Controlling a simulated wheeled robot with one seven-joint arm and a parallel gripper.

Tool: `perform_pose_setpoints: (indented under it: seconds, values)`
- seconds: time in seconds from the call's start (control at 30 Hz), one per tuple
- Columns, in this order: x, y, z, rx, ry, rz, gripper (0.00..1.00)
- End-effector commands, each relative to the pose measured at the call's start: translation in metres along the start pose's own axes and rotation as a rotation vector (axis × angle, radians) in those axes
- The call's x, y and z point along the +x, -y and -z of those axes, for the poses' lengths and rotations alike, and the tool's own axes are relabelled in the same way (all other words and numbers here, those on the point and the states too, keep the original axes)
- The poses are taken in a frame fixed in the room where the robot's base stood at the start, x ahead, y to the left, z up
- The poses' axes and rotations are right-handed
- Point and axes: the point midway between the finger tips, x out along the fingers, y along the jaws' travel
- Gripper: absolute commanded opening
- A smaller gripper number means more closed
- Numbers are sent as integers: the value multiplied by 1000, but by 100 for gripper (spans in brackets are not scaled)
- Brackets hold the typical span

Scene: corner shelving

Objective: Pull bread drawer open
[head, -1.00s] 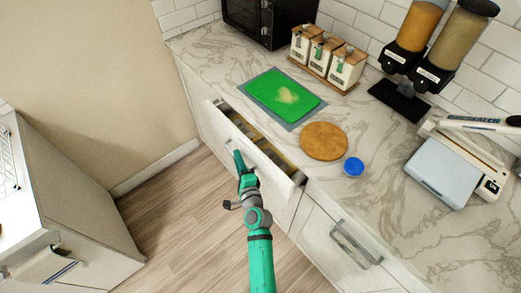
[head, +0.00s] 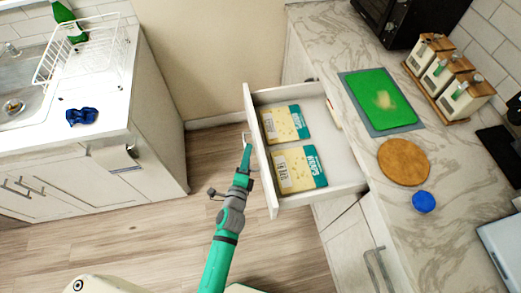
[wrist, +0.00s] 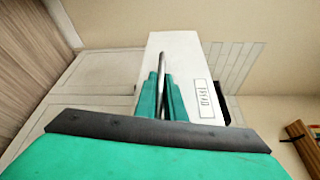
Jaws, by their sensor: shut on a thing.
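The white drawer (head: 262,165) stands well out from the counter in the head view. Two yellow and teal packages, one at the back (head: 285,124) and one at the front (head: 299,169), lie flat inside it. My gripper (head: 247,147) is at the outer side of the drawer front, shut on the metal handle (head: 246,138). In the wrist view the teal fingers (wrist: 162,98) close around the thin handle bar (wrist: 162,68), against the white drawer front (wrist: 185,50) with a small label. The gripper hides part of the handle.
A marble counter (head: 345,45) holds a green board (head: 381,98), a round wooden board (head: 404,161) and a blue lid (head: 424,201). A sink counter with a dish rack (head: 85,58) stands at the left. Wooden floor (head: 165,225) lies open between.

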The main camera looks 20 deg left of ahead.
Motion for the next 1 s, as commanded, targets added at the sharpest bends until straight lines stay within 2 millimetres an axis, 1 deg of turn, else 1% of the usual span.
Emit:
perform_pose_setpoints:
  seconds: [0.1, 0.2, 0.57, 0.6, 0.67, 0.7, 1.0]
  values:
    - [-4, -2, -8, 1, -1, 0, 0]
    - [-5, -2, -11, 0, 0, 0, 0]
    - [-5, -3, -13, -1, 0, 0, 0]
    - [-5, -3, -13, -1, 0, 0, 12]
    - [-5, -3, -13, -1, 1, 0, 26]
    - [-5, -3, -13, -1, 0, 0, 28]
    - [-6, -3, -13, -1, 0, -1, 28]
